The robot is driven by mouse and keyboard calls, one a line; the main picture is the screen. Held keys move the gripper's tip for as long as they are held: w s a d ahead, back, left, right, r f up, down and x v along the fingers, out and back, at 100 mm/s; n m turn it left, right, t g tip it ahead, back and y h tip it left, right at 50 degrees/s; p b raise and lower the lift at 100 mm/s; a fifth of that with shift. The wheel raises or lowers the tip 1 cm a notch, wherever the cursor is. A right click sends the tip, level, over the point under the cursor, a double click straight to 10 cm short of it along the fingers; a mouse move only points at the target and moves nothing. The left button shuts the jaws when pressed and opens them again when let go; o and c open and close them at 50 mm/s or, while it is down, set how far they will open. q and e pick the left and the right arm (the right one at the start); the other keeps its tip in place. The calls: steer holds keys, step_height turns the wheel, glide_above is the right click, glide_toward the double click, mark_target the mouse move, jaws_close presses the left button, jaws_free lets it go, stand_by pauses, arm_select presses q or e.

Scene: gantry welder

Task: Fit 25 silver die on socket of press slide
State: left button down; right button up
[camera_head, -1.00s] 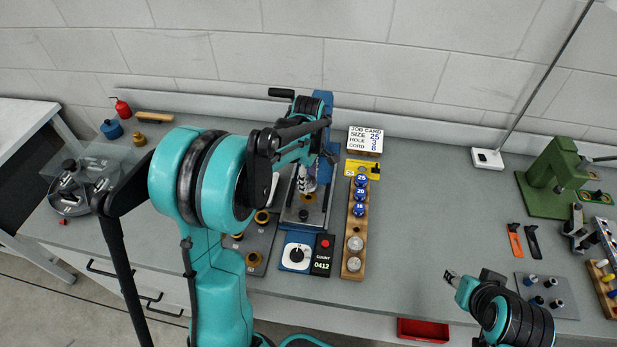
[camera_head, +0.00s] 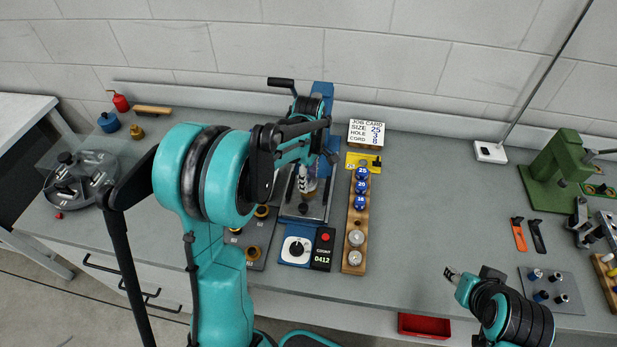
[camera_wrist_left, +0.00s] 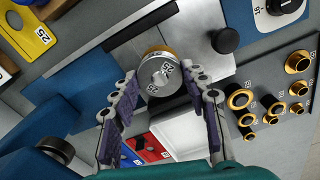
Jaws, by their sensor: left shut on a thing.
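The silver die (camera_wrist_left: 158,76), marked 25, sits between the fingertips of my left gripper (camera_wrist_left: 160,88), which is shut on it. In the head view my left gripper (camera_head: 305,184) is at the blue press (camera_head: 322,98), over its metal base plate (camera_head: 312,214). The die is hard to make out there. The plate also shows under the die in the left wrist view (camera_wrist_left: 195,30), with a black knob (camera_wrist_left: 226,40) beside it. The slide's socket is hidden. My right gripper (camera_head: 453,274) is over the bench's front edge, its fingers too small to read.
A wooden rack (camera_head: 355,240) with blue-topped and silver dies stands right of the press. A job card (camera_head: 366,134) reads size 25. A yellow tag (camera_head: 360,162) lies below it. A dial box (camera_head: 296,250) and counter (camera_head: 323,250) sit in front. Open bench lies right of the rack.

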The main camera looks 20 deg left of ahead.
arm_select(q)
steer(key=shift+f+b, duration=1)
steer(key=shift+f, duration=0.35)
steer(key=c, duration=0.7)
jaws_free()
steer(key=shift+r, duration=0.1)
step_height(320, 180, up, 12)
steer(key=shift+f, duration=0.1)
steer(key=shift+s, duration=0.15)
